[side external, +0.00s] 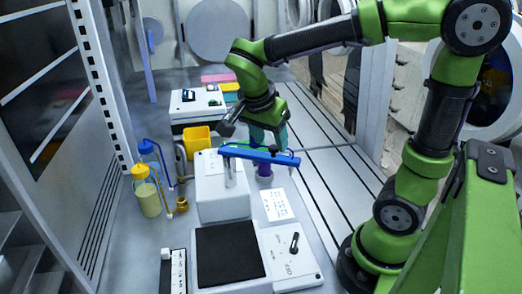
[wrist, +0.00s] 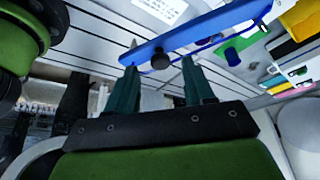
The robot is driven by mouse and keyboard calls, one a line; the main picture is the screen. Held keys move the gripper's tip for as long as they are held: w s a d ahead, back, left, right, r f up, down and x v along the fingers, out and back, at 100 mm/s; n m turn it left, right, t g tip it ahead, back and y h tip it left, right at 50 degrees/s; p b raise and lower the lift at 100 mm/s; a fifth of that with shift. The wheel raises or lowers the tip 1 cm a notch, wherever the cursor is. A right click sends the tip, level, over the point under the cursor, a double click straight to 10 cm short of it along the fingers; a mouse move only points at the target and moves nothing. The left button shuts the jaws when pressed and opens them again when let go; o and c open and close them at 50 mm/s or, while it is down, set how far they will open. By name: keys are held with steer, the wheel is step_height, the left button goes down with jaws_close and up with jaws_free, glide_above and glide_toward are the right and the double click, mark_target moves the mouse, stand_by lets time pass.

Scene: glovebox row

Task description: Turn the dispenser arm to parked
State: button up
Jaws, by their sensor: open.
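The dispenser arm (side external: 250,154) is a long blue bar on a pale post (side external: 230,175) above a white block (side external: 222,200). It reaches right from the post, and a dark knob (side external: 273,151) stands near its far end. My gripper (side external: 269,142) points down at that end. In the wrist view, the blue arm (wrist: 205,32) crosses ahead of the fingers, and its dark knob (wrist: 160,61) appears between the two teal fingertips of my gripper (wrist: 160,68). The fingers are apart; whether either touches the knob or bar I cannot tell.
A purple-topped vessel (side external: 265,172) stands under the arm's right end. A label card (side external: 277,205) lies nearby. A wash bottle (side external: 147,193), yellow bin (side external: 197,141) and brass piece (side external: 182,204) are left. A black-topped plate (side external: 228,254) and dial panel (side external: 292,255) are in front.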

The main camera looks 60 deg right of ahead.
steer(key=v, duration=1.5)
steer(key=s+f+n+t+y, duration=0.5)
steer(key=f+n, duration=0.6)
steer(key=n, duration=0.3)
steer(key=shift+s+d+f+t+y, duration=0.15)
steer(key=shift+d+f+t+y, duration=0.25)
steer(key=shift+t+y, duration=0.5)
